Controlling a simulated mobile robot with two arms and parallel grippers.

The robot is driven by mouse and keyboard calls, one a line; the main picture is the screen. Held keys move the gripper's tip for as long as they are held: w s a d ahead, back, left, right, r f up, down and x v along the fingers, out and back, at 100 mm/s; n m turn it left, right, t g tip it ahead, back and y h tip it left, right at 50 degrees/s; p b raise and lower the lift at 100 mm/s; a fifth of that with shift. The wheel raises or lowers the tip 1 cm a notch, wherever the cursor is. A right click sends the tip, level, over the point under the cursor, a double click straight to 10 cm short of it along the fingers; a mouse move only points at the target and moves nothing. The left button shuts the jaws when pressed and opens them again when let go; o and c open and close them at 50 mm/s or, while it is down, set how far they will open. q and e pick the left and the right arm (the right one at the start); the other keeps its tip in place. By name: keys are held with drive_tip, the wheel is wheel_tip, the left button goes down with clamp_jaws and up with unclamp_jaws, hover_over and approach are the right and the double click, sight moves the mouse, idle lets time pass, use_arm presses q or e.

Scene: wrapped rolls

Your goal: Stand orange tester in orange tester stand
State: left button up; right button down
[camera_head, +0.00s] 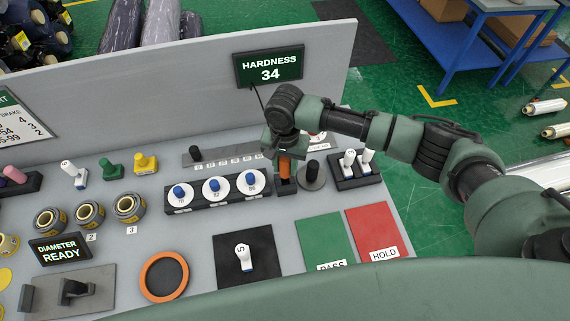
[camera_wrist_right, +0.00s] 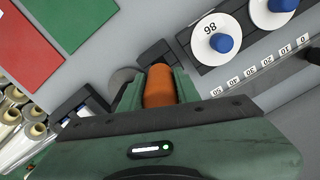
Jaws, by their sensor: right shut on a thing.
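The orange tester (camera_head: 285,166) is upright between the fingers of my right gripper (camera_head: 284,158), which is shut on it. Its orange top also shows in the right wrist view (camera_wrist_right: 158,86) between the green fingers. The dark tester stand (camera_head: 286,186) is directly below the orange tester at the right end of the row of numbered discs. The tester's lower end is at the stand; I cannot tell how deep it sits. My left gripper is not in view.
Left of the stand is a dark rack (camera_head: 218,192) with blue-knobbed white discs. A round dark post (camera_head: 312,178) and a black holder with white handled tools (camera_head: 357,168) stand close on the right. The HARDNESS 34 display (camera_head: 269,68) is behind. Green PASS (camera_head: 323,240) and red HOLD (camera_head: 378,231) mats lie in front.

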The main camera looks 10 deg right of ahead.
sight(285, 159)
drive_tip(key=shift+p, duration=0.4)
drive_tip(key=shift+f+b, duration=0.75)
drive_tip(key=shift+f, duration=1.4)
drive_tip(key=c, duration=0.9)
unclamp_jaws()
drive_tip(key=shift+c, duration=0.2)
drive_tip(key=shift+r, duration=0.15)
wheel_tip(285, 159, up, 6)
drive_tip(key=shift+r+b, duration=0.1)
drive_tip(key=shift+b, duration=0.7)
drive_tip(key=shift+r, duration=0.7)
drive_tip(key=shift+s+f, duration=0.1)
